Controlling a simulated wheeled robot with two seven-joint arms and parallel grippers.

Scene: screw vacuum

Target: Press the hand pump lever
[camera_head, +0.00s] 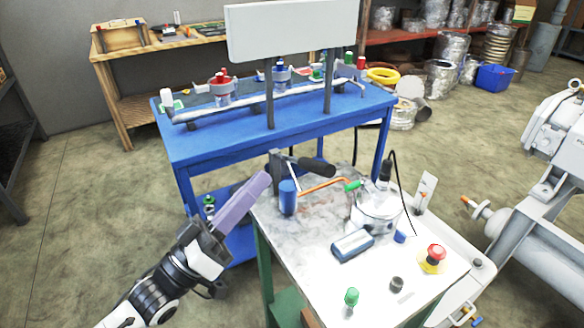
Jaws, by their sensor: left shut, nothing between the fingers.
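The hand pump stands at the far left corner of the white-topped table (408,281). It has a blue cylinder (288,198) and a dark lever with a thick black grip (316,168) that points right. My left gripper (261,182), with long purple fingers, comes in from the lower left. Its fingers are shut and empty. In the picture their tips lie just left of the pump's dark bracket; I cannot tell whether they touch it. My right gripper is not in view.
An orange pipe (326,184) runs from the pump to a clear round chamber (376,212). A blue-grey cylinder (352,245), a red button (435,252) and a green knob (351,297) are on the table. A blue bench (225,147) stands behind; a white machine (545,225) is at right.

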